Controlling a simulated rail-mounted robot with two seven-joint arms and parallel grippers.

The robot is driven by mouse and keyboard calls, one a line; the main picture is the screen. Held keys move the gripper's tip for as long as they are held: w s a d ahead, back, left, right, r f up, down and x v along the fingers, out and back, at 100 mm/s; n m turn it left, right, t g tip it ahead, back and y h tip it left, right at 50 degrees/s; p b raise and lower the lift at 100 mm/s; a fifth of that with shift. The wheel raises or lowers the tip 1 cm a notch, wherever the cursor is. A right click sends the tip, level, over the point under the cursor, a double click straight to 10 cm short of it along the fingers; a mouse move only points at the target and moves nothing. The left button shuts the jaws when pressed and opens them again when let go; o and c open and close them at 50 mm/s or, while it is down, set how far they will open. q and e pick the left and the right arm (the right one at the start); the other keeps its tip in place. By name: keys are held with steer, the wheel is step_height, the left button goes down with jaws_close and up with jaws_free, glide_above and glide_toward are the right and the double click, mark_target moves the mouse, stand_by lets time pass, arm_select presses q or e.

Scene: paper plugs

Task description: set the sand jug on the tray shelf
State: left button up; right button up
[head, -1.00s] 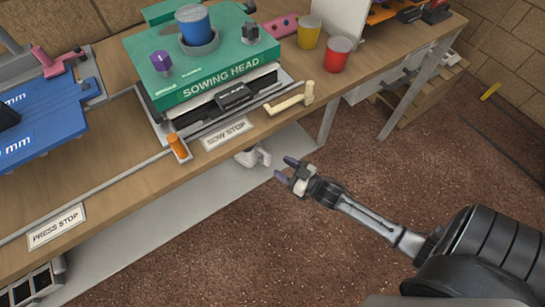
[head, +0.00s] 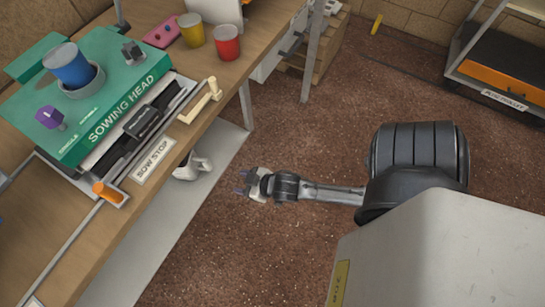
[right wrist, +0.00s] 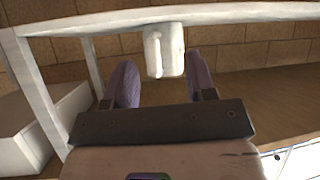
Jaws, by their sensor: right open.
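A white jug with a handle (head: 193,167), likely the sand jug, is low beside the bench, under its front edge, over the pale lower shelf (head: 178,225). The bench top hides part of it. My right gripper (head: 243,183) is open and empty, just right of the jug and apart from it, fingers pointing towards it. In the right wrist view the white jug (right wrist: 164,52) shows between and beyond the two purple fingers. I cannot tell which shelf is the tray shelf. My left gripper is out of view.
The bench (head: 225,72) carries the green sowing head (head: 105,75), a blue cup (head: 68,65), a yellow cup (head: 191,30) and a red cup (head: 227,42). Its front edge is above the jug. A plug trolley (head: 500,65) stands far right. The brown floor (head: 310,120) between is clear.

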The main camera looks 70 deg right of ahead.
steer(key=s+a+r+g, duration=0.2)
steer(key=s+a+g, duration=0.1)
steer(key=s, duration=0.3)
steer(key=s+a+r+n+g, duration=0.1)
steer(key=s+a+g, duration=0.2)
steer(key=s+g, duration=0.2)
steer(key=shift+s+a+r+n+y, duration=0.3)
steer(key=shift+s+r, duration=0.05)
steer(key=shift+s, duration=0.15)
stand_by(0.5)
